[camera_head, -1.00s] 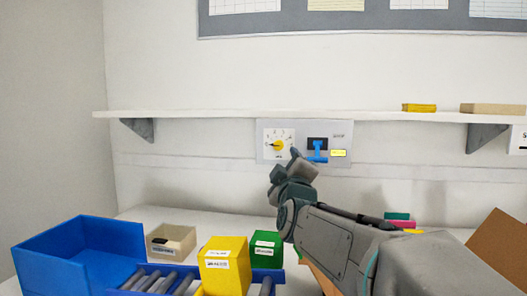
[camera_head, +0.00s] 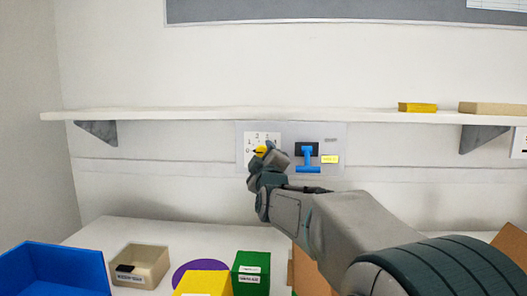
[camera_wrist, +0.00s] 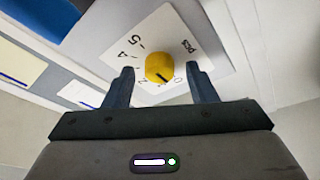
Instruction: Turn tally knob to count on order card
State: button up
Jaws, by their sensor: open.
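The yellow tally knob (camera_wrist: 166,68) sits on a white dial plate (camera_wrist: 150,42) with numbers around it. In the wrist view its dark pointer line aims toward the 0 side, with part of the scale hidden. My gripper (camera_wrist: 162,82) is open, with one finger on each side of the knob; I cannot tell whether either touches it. In the head view my gripper (camera_head: 262,165) is in front of the dial plate (camera_head: 260,137) and covers part of the knob (camera_head: 261,150). No order card is clearly readable.
A blue lever (camera_head: 308,160) and a yellow label (camera_head: 330,159) are on the panel right of the dial. A shelf (camera_head: 330,116) runs above. Below are a blue bin (camera_head: 55,270), beige box (camera_head: 140,266), green box (camera_head: 251,272) and yellow box (camera_head: 203,283).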

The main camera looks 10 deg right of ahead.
jog(key=shift+w, duration=0.2)
jog(key=c, duration=1)
jog(key=shift+o, duration=0.2)
